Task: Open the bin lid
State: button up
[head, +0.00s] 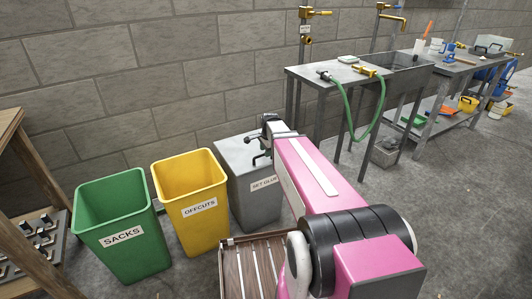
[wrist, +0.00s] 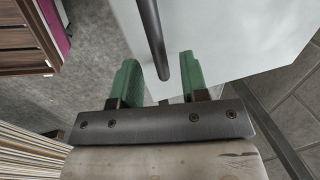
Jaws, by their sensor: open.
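The grey bin (head: 256,200) labelled "SET GLUE" stands at the right end of a row of bins, and its flat grey lid (head: 232,150) is down. In the wrist view the pale lid (wrist: 225,35) fills the upper right. A dark bar handle (wrist: 152,35) runs down the wrist view and ends between the two green fingers. My gripper (wrist: 160,65) is open, with a finger on each side of the bar and gaps visible. In the head view my gripper (head: 264,143) is over the lid's right part, partly hidden by my pink arm.
An open yellow "OFFCUTS" bin (head: 187,175) and a green "SACKS" bin (head: 112,200) stand to the left. A brown slatted crate (head: 235,275) lies in front. A metal sink bench (head: 340,78) with a green hose is on the right. A block wall is behind.

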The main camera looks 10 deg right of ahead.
jog(key=shift+w+f, duration=0.1)
jog(key=shift+f, duration=0.55)
grip_shut()
jog(key=shift+r, duration=0.1)
